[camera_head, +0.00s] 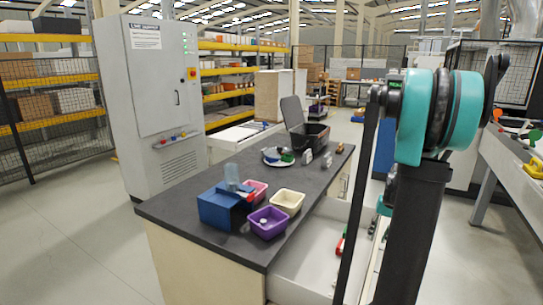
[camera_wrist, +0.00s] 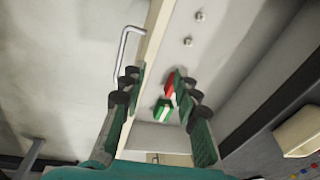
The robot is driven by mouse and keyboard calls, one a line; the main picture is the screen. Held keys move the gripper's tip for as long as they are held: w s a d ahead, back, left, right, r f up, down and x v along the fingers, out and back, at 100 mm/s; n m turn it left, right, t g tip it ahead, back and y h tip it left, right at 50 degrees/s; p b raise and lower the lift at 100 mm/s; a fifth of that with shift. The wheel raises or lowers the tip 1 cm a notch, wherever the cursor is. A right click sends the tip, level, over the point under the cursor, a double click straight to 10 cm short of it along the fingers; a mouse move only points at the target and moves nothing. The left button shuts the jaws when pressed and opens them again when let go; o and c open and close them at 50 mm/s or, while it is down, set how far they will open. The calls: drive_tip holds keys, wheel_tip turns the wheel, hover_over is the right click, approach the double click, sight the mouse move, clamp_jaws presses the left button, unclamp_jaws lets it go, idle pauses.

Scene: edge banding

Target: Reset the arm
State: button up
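My gripper (camera_wrist: 157,82) is open in the wrist view, with its two green-and-dark fingers apart and nothing between the tips. It points down at an open pale drawer (camera_wrist: 222,85), near the drawer's front edge. A red piece (camera_wrist: 169,88) and a green-and-white piece (camera_wrist: 163,110) lie in the drawer, partly hidden by the right finger. In the head view the open drawer (camera_head: 310,252) juts out from the dark-topped counter (camera_head: 185,205). My arm hides much of the drawer's right side, and the gripper's fingers cannot be made out there.
On the counter stand a blue box (camera_head: 216,209), a purple bin (camera_head: 267,224), a cream bin (camera_head: 288,202), a round plate (camera_head: 272,160) and an open dark case (camera_head: 305,132). A grey cabinet (camera_head: 150,90) stands behind. The floor at left is clear.

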drive_tip(key=s+a+f+n+t, duration=0.1)
drive_tip(key=s+a+n, duration=0.1)
drive_tip(key=s+a, duration=0.7)
drive_tip(key=s+a+f+n+t+h, duration=0.1)
drive_tip(key=s+a+n, duration=0.1)
drive_tip(key=s+a, duration=0.7)
drive_tip(key=a, duration=0.3)
drive_tip(key=shift+s+f+n+t, duration=0.2)
drive_tip(key=shift+s+n+t, duration=0.1)
drive_tip(key=shift+t, duration=0.1)
